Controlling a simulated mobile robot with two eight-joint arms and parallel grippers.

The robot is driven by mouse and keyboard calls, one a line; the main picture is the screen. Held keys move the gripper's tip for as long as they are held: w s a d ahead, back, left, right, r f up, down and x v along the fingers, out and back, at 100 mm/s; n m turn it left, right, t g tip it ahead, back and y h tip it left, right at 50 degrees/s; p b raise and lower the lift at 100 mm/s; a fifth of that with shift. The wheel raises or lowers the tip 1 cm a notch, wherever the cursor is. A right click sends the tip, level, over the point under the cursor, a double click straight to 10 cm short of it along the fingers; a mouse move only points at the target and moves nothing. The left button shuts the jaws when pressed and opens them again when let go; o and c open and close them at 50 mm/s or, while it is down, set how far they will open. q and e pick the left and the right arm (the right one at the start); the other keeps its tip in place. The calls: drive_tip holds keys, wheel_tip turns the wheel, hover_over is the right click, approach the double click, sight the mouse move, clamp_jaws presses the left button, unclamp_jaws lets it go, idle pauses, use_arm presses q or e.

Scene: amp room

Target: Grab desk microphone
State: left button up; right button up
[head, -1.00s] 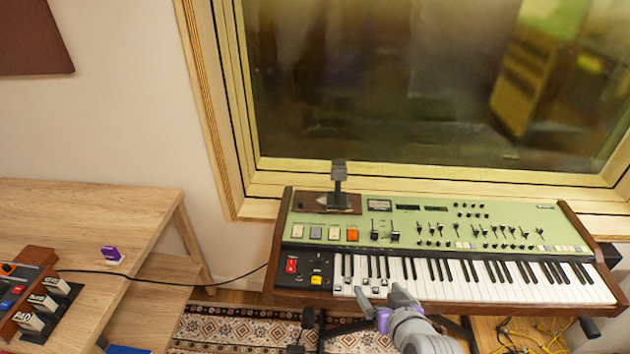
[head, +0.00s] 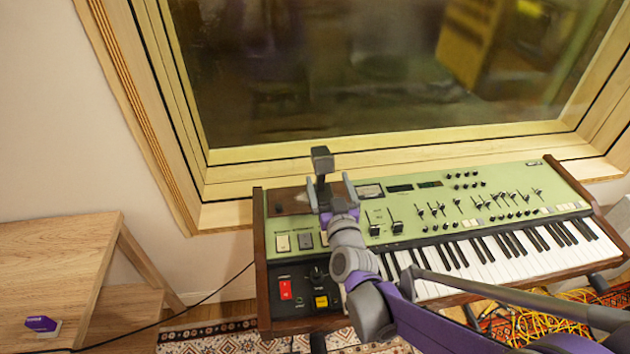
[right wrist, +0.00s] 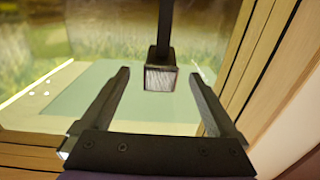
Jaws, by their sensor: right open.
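The desk microphone (head: 322,163) stands on the top left part of the green keyboard, with a dark head on a short stem. Its lower stem is partly hidden behind my right gripper (head: 328,190). My right gripper is open, with its fingers pointing at the microphone. In the right wrist view the microphone head (right wrist: 160,78) shows a pale square grille beyond and between the two open fingers (right wrist: 158,90); I see no contact. My left gripper is not in view.
The green keyboard (head: 455,205) with knobs, sliders and keys lies under my right arm. A window (head: 370,70) with a wooden frame rises close behind it. A wooden desk (head: 50,260) with a small purple item (head: 42,325) stands at the left.

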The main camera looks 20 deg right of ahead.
sight(321, 163)
drive_tip(key=x, duration=0.8)
drive_tip(key=shift+w+f, duration=0.2)
clamp_jaws()
idle(0.4)
